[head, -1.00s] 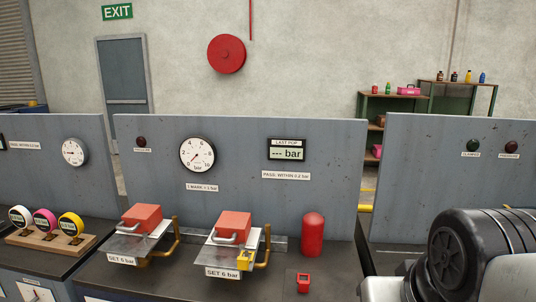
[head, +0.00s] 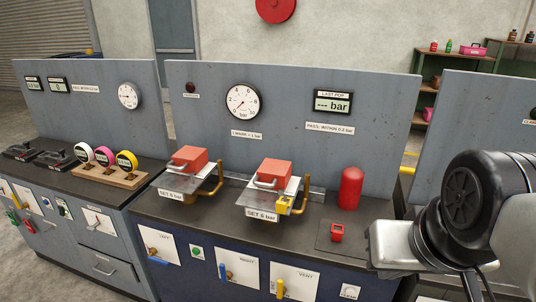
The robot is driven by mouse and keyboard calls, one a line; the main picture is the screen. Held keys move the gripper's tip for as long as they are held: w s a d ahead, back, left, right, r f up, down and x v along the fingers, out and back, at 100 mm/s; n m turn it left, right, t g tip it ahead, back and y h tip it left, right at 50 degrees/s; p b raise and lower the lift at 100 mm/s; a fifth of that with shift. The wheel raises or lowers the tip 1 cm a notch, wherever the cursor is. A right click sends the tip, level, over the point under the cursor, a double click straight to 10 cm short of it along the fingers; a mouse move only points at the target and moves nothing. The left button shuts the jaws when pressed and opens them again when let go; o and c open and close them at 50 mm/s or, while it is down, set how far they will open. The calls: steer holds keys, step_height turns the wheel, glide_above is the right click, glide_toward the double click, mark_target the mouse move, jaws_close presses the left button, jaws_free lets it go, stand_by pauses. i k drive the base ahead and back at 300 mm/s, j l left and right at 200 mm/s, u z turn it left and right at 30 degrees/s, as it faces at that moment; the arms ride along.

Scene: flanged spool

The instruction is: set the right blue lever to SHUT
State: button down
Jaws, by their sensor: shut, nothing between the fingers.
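The right blue lever (head: 222,271) is on a white plate labelled RIGHT on the dark blue front of the middle bench. Its handle looks roughly upright; the small position markings are too small to read. Another blue lever (head: 158,261) is on the plate to its left, its handle lying nearly sideways. A yellow lever (head: 280,289) points downward on the VENT plate to the right. My arm shows at the right edge, right of the levers and apart from them. My gripper's fingers are not in view.
Two red-topped fixtures labelled SET 6 bar, the right one (head: 273,180), stand on the bench top. A red cylinder (head: 350,188) and a small red device (head: 337,233) are to their right. A green button (head: 197,252) lies between the two blue levers. Floor shows at lower left.

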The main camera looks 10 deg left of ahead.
mark_target(226, 276)
steer(key=u, duration=1.1)
steer(key=z, duration=1.15)
steer(key=l+u, duration=0.1)
steer(key=u, duration=0.7)
steer(key=k+u, duration=0.1)
steer(key=u, duration=0.3)
